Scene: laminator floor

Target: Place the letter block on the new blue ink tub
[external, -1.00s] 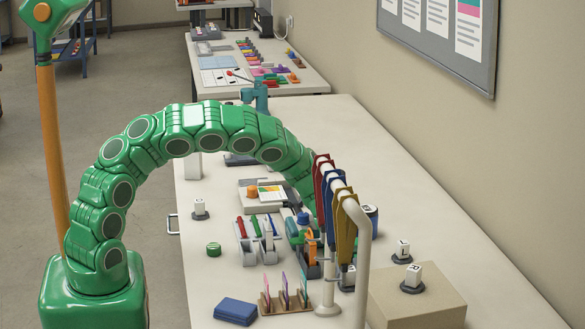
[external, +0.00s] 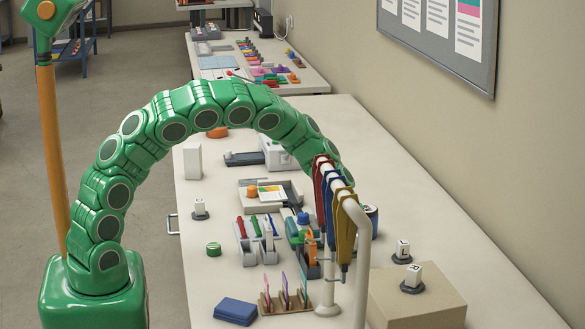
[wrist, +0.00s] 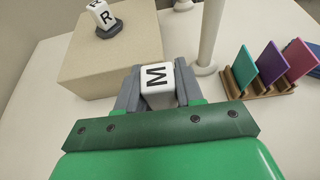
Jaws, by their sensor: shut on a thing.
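In the wrist view my gripper (wrist: 156,78) is shut on a white letter block (wrist: 155,90) marked with a black M, its grey fingers on either side. In the external view the gripper and this block are hidden behind the hanging coloured strips. A dark blue round tub (external: 372,221), likely the blue ink tub, stands on the table just right of the strips, partly hidden by them. It does not show in the wrist view. Whether it is the new one cannot be told.
A rack of hanging strips (external: 334,205) with white posts stands close to my arm. A box (external: 420,305) carries the R block (external: 414,275); the L block (external: 403,250) sits behind it. A card rack (external: 286,301), pen holders (external: 258,244) and a green tub (external: 213,249) stand left.

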